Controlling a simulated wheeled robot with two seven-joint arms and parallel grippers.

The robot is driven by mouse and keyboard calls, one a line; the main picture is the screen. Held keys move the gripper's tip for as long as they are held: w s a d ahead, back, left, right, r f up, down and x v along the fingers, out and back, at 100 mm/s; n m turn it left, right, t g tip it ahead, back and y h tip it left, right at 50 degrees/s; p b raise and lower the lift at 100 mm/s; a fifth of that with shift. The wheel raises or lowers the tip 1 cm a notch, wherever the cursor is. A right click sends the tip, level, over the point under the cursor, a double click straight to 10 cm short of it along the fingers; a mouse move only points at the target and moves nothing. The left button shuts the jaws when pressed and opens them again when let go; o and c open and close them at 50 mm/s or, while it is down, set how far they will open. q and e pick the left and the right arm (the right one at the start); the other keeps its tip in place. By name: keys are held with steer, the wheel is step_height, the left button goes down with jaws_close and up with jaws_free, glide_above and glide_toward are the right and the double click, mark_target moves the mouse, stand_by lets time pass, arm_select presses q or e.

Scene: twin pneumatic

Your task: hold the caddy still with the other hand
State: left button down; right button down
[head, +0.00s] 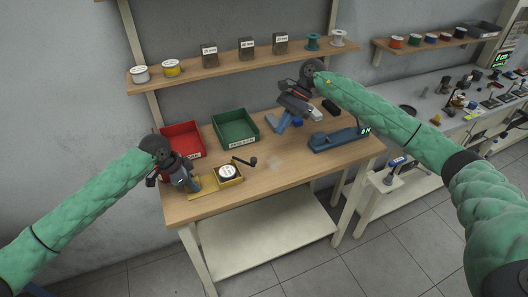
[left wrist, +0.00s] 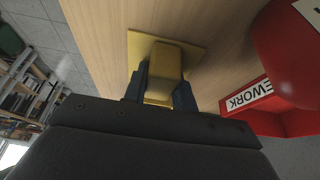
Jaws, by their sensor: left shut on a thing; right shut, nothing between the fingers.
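The yellow caddy (head: 203,193) lies on the near left part of the wooden bench, with a flat plate and a raised block. A round white-faced gauge (head: 227,172) sits in its yellow right-hand part. My left gripper (head: 192,186) is over the caddy's left part. In the left wrist view my left gripper (left wrist: 160,92) is shut on the raised yellow block (left wrist: 166,62), with a finger on each side, and the plate lies flat on the bench. My right gripper (head: 279,123) is shut and empty, above the back of the bench, away from the caddy.
A red bin (head: 184,138) and a green bin (head: 235,128) stand behind the caddy. A black fitting (head: 244,162) lies beside it. The front middle of the bench is clear.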

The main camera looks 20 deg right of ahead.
steer(key=d, duration=0.1)
steer(key=d+m+y, duration=0.1)
steer(key=d, duration=0.1)
steer(key=shift+w+d+f+m+y, duration=0.2)
steer(key=shift+w+d+m+y, duration=0.1)
steer(key=shift+w+m+y, duration=0.1)
steer(key=a+r+x, duration=0.1)
steer(key=r+x, duration=0.1)
steer(key=x, duration=1.1)
steer(key=shift+s+a, duration=0.35)
steer(key=shift+s, duration=0.1)
